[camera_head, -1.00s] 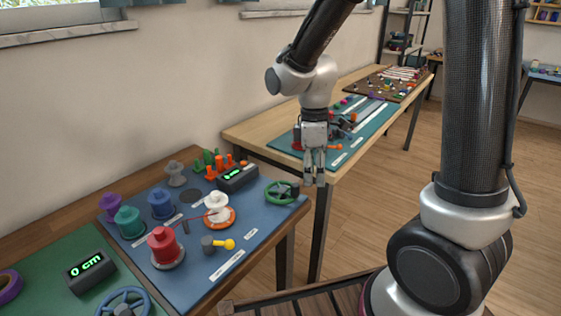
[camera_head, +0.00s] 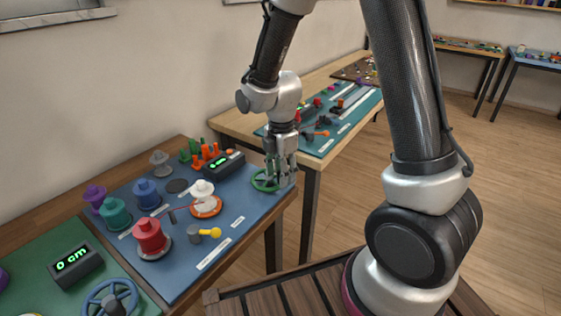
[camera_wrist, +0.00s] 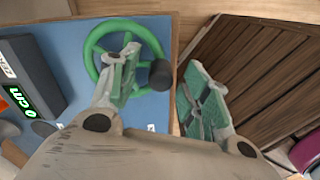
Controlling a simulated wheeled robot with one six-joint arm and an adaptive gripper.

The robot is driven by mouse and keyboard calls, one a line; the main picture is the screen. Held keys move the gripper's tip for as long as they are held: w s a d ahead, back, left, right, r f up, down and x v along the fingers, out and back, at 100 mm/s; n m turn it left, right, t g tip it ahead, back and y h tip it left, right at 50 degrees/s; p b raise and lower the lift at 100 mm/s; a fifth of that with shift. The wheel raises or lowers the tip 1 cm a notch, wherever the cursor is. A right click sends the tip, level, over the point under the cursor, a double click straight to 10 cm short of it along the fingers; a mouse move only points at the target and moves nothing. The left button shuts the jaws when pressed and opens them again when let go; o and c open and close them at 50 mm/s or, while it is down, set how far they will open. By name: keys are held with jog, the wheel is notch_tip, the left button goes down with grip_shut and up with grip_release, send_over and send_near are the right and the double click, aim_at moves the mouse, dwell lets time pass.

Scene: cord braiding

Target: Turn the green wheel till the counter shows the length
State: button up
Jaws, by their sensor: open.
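The green wheel (camera_head: 262,185) lies flat near the right edge of the blue mat and is partly hidden by my gripper (camera_head: 281,180). In the wrist view the wheel's green rim (camera_wrist: 95,38) shows with a dark round knob (camera_wrist: 160,75) at its edge. My open gripper (camera_wrist: 161,70) is over that edge, one finger above the wheel, the other past the table edge. The knob appears between the fingertips; I cannot tell if they touch it. The dark counter (camera_head: 222,165), left of the wheel, reads "0 cm" in the wrist view (camera_wrist: 18,103).
A red spool (camera_head: 150,237), a white spool (camera_head: 202,190) on an orange disc and a yellow-knobbed handle (camera_head: 208,233) stand left of the wheel. A second counter (camera_head: 75,263) and a blue wheel (camera_head: 112,298) are on the green mat. Slatted wood (camera_wrist: 260,75) lies beyond the table edge.

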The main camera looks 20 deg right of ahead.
jog(key=shift+f, duration=0.3)
grip_shut()
dwell(0.3)
dwell(0.6)
